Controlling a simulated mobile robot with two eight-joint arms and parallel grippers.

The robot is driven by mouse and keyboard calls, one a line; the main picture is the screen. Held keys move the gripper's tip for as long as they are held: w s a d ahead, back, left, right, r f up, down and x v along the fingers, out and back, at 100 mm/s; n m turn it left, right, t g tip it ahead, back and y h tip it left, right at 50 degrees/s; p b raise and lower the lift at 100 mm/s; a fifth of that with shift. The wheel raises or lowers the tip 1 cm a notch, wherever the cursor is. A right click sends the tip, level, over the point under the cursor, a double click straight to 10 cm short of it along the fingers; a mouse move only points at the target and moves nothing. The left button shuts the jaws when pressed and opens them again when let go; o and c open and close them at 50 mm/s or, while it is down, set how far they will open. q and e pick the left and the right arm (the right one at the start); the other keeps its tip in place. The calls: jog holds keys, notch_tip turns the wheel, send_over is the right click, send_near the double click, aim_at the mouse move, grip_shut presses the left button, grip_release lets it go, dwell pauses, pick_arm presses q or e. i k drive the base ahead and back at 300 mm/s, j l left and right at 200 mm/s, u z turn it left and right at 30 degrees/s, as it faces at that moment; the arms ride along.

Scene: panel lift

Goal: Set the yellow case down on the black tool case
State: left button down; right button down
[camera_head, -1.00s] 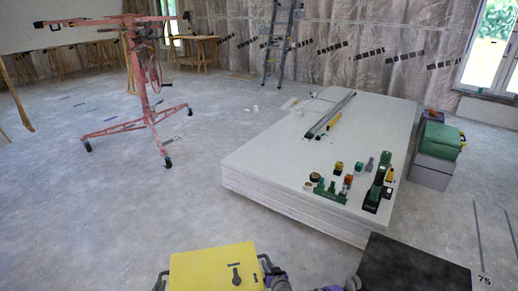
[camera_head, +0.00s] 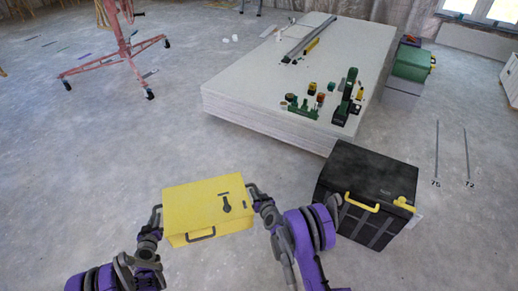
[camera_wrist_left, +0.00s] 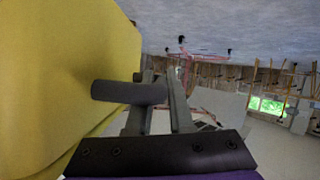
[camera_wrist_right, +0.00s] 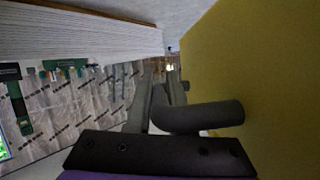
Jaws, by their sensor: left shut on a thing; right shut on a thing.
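The yellow case (camera_head: 200,200) is held up level between my two grippers, with a dark handle on its front side and a dark mark on its lid. My left gripper (camera_head: 157,216) is shut on the dark side handle (camera_wrist_left: 130,92) at the case's left end. My right gripper (camera_head: 255,194) is shut on the other side handle (camera_wrist_right: 205,117) at its right end. The black tool case (camera_head: 376,172) stands on the floor to the right, with a yellow front handle and a yellow latch. It is apart from the yellow case, and my right arm is between them.
A stack of white panels (camera_head: 260,102) lies behind, bearing green tools (camera_head: 345,100) near its front right corner. A green case on a grey box (camera_head: 408,66) stands beyond it. A red panel lift (camera_head: 120,50) stands at the back left. The left floor is clear.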

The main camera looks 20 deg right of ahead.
aim_at(368, 167)
jog(key=k+z, duration=0.15)
jog(key=k, duration=0.3)
jog(key=z, duration=0.8)
